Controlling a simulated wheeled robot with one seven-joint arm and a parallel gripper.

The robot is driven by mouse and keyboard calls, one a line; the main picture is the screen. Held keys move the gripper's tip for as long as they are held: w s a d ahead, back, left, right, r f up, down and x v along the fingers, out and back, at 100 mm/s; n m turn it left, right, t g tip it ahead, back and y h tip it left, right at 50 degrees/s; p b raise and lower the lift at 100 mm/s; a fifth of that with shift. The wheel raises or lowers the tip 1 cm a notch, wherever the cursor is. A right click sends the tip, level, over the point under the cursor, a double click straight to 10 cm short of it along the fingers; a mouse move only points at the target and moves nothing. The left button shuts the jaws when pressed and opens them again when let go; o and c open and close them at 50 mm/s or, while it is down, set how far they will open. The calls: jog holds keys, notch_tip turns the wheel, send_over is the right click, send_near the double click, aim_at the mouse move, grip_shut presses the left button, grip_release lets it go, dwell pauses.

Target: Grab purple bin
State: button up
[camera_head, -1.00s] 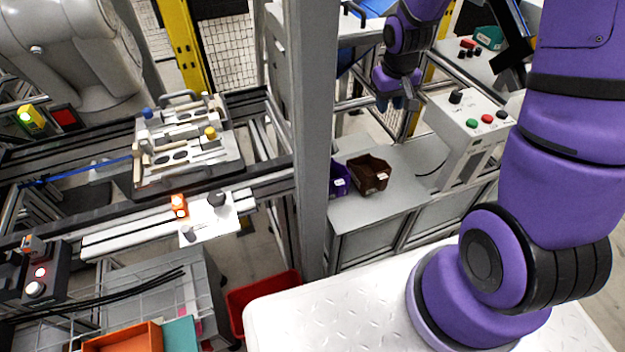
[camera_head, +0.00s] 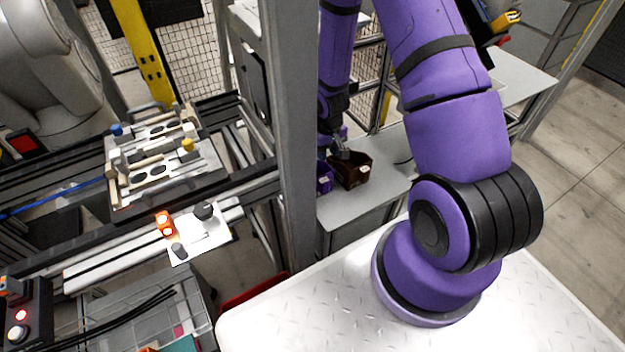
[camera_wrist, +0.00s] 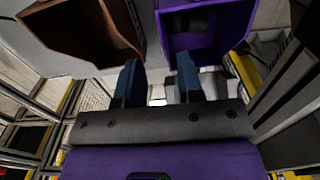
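The purple bin (camera_head: 324,178) stands on a grey table, left of the brown bin (camera_head: 352,171), partly hidden by the grey post. In the wrist view the purple bin (camera_wrist: 215,42) is at the upper right and the brown bin (camera_wrist: 88,32) at the upper left. My gripper (camera_head: 341,150) is close above the bins in the head view. In the wrist view my gripper (camera_wrist: 159,78) has its two dark blue fingers apart, with nothing clearly between them. The right finger overlaps the purple bin's near edge in the picture; I cannot tell whether they touch.
A grey vertical post (camera_head: 296,130) stands just left of the bins. The grey table (camera_head: 375,195) is bare in front of the brown bin. A fixture plate (camera_head: 165,160) with several parts lies on the frame at the left.

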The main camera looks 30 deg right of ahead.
aim_at(326, 167)
jog(key=shift+a+f, duration=0.2)
jog(key=shift+f, duration=3.25)
grip_shut()
